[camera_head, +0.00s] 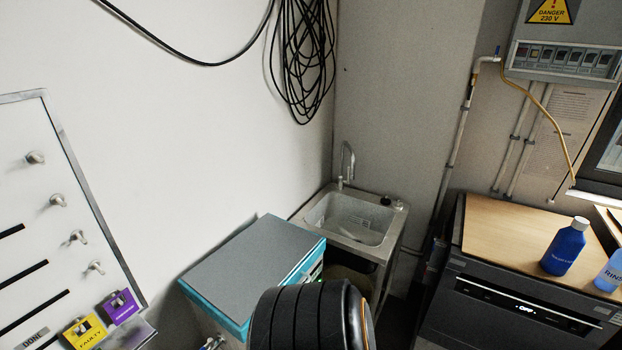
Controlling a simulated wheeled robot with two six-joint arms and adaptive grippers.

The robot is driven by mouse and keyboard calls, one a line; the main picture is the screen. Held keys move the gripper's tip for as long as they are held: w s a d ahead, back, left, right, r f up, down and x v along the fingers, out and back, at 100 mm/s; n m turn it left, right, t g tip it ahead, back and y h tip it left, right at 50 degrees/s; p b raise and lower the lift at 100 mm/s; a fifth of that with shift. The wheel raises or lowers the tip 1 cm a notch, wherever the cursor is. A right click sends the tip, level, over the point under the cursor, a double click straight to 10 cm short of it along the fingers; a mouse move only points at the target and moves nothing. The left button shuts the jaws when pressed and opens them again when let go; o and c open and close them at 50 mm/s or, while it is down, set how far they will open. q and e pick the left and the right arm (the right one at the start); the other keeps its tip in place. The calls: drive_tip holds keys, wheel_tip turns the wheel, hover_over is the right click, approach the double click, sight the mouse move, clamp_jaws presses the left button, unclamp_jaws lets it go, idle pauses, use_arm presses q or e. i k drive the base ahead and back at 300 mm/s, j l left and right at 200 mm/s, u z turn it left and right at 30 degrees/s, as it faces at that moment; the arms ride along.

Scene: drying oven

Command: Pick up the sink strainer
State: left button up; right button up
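A metal sink (322,212) stands in the back corner under a curved tap (347,162). A small dark round item (386,200) sits on the sink's right rear rim, with a small pale item (399,206) beside it. A pale slotted patch (361,222) shows on the basin's inner wall. I cannot tell for sure which of these is the sink strainer. Neither of my grippers is in view. A black ribbed rounded part, likely one of my arm links, fills the bottom middle and hides what is behind it.
A teal cabinet with a grey top (250,254) stands left of the sink. A black oven (520,300) with a wooden top (510,225) stands right, bearing a blue bottle (565,248) and another bottle (609,272). Black cables (303,60) hang on the wall above.

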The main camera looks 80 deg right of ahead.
sight(398, 205)
drive_tip(key=z, duration=3.45)
